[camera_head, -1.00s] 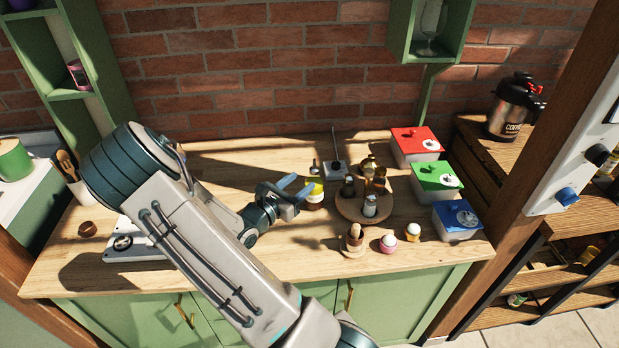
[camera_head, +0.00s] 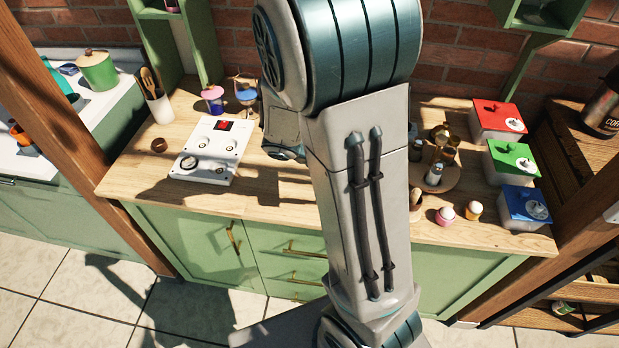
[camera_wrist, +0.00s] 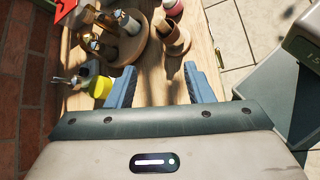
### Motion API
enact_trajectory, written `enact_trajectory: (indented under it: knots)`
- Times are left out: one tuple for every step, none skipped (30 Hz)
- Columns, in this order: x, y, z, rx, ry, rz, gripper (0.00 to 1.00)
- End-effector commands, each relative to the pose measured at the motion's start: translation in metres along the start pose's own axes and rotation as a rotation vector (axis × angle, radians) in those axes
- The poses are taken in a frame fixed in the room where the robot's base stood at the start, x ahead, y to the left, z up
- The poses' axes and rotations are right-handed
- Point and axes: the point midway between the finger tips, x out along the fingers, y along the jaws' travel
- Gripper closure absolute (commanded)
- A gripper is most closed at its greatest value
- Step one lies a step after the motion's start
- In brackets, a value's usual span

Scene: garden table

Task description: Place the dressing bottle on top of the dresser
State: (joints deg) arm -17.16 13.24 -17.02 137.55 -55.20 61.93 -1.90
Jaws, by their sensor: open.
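Several small bottles stand on a round wooden tray (camera_head: 456,182), among them one with a pale label (camera_head: 434,173) and a dark one (camera_head: 416,150). In the wrist view, bottles such as this pale-capped one (camera_wrist: 128,22) stand on the same tray, beyond my left finger. A yellow-labelled bottle (camera_wrist: 101,87) stands off the tray, just left of that finger. I cannot tell which is the dressing bottle. My gripper (camera_wrist: 162,88) is open and empty over the wooden counter (camera_wrist: 150,80). In the head view it is hidden behind my arm. No piece is clearly identifiable as the dresser.
Boxes with red (camera_head: 497,115), green (camera_head: 513,157) and blue (camera_head: 524,203) lids line the right side. A white panel with knobs (camera_head: 212,150) lies left. Bare counter (camera_head: 265,185) shows beside it. Green shelves rise behind.

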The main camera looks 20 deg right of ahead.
Motion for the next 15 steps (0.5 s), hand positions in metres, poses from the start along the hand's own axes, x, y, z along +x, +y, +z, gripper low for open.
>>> enact_trajectory:
  knots:
    - [-0.008, -0.007, 0.006, 0.068, 0.057, -0.052, 0.53]
    - [-0.012, -0.011, 0.008, 0.106, 0.089, -0.084, 0.53]
    - [-0.019, -0.018, 0.011, 0.155, 0.132, -0.126, 0.53]
    - [-0.025, -0.022, 0.013, 0.193, 0.164, -0.158, 0.53]
    - [-0.030, -0.026, 0.015, 0.229, 0.198, -0.187, 0.53]
    - [-0.038, -0.031, 0.017, 0.278, 0.243, -0.228, 0.53]
    - [-0.045, -0.035, 0.019, 0.313, 0.276, -0.256, 0.53]
    - [-0.051, -0.039, 0.021, 0.349, 0.309, -0.285, 0.53]
    - [-0.060, -0.043, 0.023, 0.396, 0.355, -0.322, 0.53]
    - [-0.067, -0.047, 0.025, 0.430, 0.390, -0.349, 0.53]
    - [-0.074, -0.050, 0.027, 0.465, 0.424, -0.377, 0.53]
    - [-0.085, -0.054, 0.029, 0.509, 0.471, -0.411, 0.53]
    - [-0.092, -0.056, 0.031, 0.543, 0.506, -0.437, 0.53]
    - [-0.100, -0.059, 0.033, 0.575, 0.541, -0.461, 0.53]
    - [-0.109, -0.062, 0.036, 0.616, 0.585, -0.492, 0.53]
